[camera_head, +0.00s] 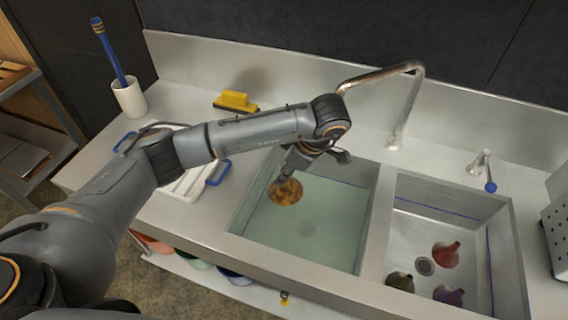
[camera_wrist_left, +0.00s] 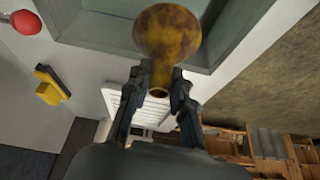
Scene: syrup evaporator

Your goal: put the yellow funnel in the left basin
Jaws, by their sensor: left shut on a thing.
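The yellow funnel (camera_head: 285,191) is mottled yellow and brown, and it hangs over the left basin (camera_head: 300,235), which holds greenish water. My left gripper (camera_head: 308,158) is shut on the funnel. In the left wrist view the funnel (camera_wrist_left: 166,38) shows large, with its narrow stem between the two fingers of my left gripper (camera_wrist_left: 160,90). The head view shows the funnel above or near the water; whether it touches the water I cannot tell. My right gripper is not in view.
The right basin (camera_head: 409,208) holds a red funnel (camera_head: 446,254), a dark green funnel (camera_head: 400,282) and a purple funnel (camera_head: 448,295). A faucet (camera_head: 397,140) stands behind the basins. A yellow brush (camera_head: 235,101), a white rack (camera_head: 190,186) and a white cup (camera_head: 129,98) are on the counter.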

